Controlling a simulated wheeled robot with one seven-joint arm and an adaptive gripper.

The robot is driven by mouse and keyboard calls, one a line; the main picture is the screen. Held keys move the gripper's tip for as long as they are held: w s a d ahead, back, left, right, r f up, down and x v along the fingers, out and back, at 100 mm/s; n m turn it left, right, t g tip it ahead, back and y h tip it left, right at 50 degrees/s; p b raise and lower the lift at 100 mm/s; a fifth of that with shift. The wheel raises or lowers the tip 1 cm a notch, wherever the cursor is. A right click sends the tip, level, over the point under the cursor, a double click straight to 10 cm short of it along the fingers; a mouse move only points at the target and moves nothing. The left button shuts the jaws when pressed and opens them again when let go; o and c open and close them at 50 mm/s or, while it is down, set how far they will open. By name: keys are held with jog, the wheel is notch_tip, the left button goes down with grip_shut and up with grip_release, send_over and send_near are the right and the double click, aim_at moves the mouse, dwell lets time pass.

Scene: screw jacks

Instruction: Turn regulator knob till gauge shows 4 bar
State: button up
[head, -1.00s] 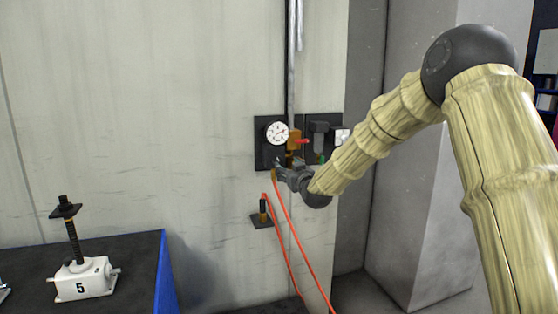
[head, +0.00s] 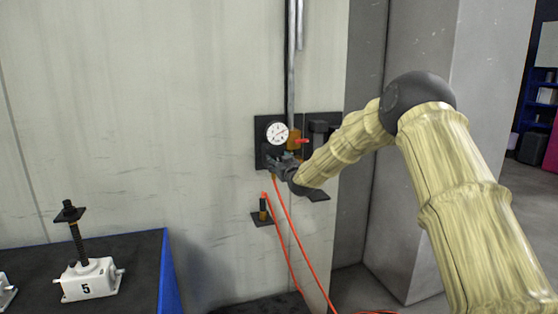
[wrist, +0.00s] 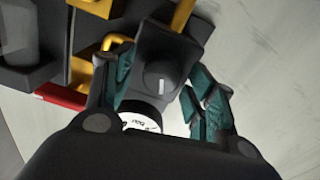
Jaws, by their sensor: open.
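The round white pressure gauge (head: 277,133) is on the dark wall panel; its needle is too small to read in the head view. The dark regulator knob (wrist: 160,85) has a white mark and lies between the teal-padded fingers of my gripper (wrist: 163,75). The fingers are open, one on each side; I cannot tell whether either touches it. In the head view my gripper (head: 277,160) is just below the gauge and hides the knob.
A red lever (head: 301,141) is right of the gauge, close to my gripper; it also shows in the wrist view (wrist: 60,96). Red hoses (head: 285,225) hang below. A bench with a white screw jack (head: 90,280) marked 5 stands at lower left.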

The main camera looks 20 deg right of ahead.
jog(key=shift+c, duration=0.5)
jog(key=c, duration=0.9)
jog(key=shift+c, duration=0.2)
jog(key=shift+f+b, duration=0.1)
jog(key=shift+b, duration=0.3)
jog(key=shift+w+d+f+m+b, duration=0.1)
jog(key=shift+m+b, duration=3.15)
jog(key=shift+b, duration=0.1)
jog(key=shift+d+m+b, duration=0.1)
jog(key=shift+m+b, duration=3.15)
jog(key=shift+b, duration=0.1)
